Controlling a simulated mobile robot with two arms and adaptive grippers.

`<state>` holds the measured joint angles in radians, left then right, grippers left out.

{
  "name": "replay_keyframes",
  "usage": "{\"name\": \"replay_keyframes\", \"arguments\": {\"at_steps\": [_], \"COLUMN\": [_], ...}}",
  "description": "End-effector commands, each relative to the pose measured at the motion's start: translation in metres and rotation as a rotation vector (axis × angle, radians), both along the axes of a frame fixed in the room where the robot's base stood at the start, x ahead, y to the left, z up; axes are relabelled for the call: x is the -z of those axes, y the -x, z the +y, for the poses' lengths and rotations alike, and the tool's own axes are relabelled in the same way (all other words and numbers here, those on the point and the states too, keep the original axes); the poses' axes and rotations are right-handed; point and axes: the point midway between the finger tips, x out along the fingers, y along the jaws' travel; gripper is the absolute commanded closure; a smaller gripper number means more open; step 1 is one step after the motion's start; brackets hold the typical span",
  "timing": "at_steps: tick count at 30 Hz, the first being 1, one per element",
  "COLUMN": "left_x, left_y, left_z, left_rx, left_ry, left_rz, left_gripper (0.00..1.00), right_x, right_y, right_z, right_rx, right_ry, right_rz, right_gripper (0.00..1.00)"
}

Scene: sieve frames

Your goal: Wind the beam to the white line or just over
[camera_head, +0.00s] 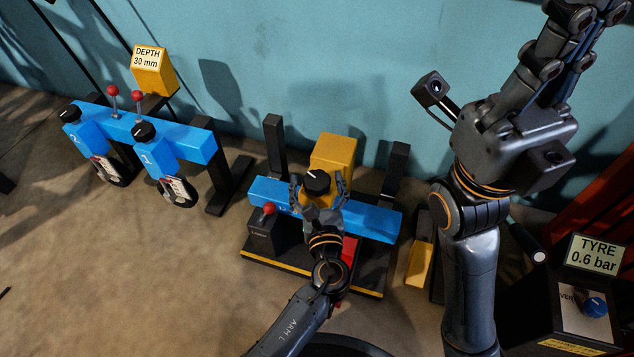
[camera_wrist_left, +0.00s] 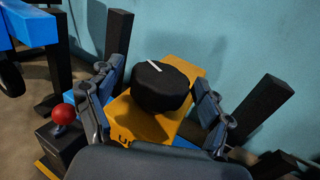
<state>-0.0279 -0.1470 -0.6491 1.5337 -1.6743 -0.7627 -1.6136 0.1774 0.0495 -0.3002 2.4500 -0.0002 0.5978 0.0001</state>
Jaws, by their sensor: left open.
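The near blue beam (camera_head: 378,222) lies across a low stand between dark uprights. A yellow block (camera_head: 335,150) with a black knob (camera_head: 316,182) sits at its middle. The knob carries a short white mark, clearer in the left wrist view (camera_wrist_left: 160,92). My left gripper (camera_head: 318,192) is open, with one finger on each side of the knob; whether the fingers touch it I cannot tell. I see no separate white line on the stand. My right gripper (camera_head: 562,45) is raised at the upper right, away from the beam, its tips partly cut off.
A red-ball lever (camera_head: 269,208) stands on a dark box left of the knob. Another blue frame (camera_head: 195,140) with two knobs and gauges stands at left, under a DEPTH 30 mm sign (camera_head: 147,57). A TYRE 0.6 bar box (camera_head: 597,253) with a blue knob is at right.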

Motion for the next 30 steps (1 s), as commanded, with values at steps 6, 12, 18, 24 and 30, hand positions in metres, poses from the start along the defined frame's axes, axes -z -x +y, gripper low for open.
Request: {"name": "replay_keyframes", "arguments": {"at_steps": [6,12,18,24,30], "left_x": [0.0,0.0,-0.001,-0.003,-0.002], "left_y": [0.0,0.0,0.0,0.0,0.0], "left_z": [0.0,0.0,0.001,0.002,0.003], "left_rx": [0.0,0.0,0.024,0.114,0.274], "left_ry": [0.0,0.0,-0.002,-0.006,-0.008], "left_rz": [0.0,0.0,0.0,0.0,0.001], "left_gripper": [0.51,0.76,0.76,0.76,0.76], "right_x": [0.0,0.0,-0.003,0.004,0.01], "right_y": [0.0,0.0,0.001,-0.005,-0.009], "right_z": [0.0,0.0,0.0,-0.001,-0.002], "right_rx": [0.0,-0.001,-0.002,-0.002,-0.004], "right_ry": [0.0,0.0,-0.002,-0.002,-0.005], "right_rz": [0.0,0.0,-0.004,0.046,0.084], "right_gripper": [1.0,1.0,1.0,1.0,1.0]}}
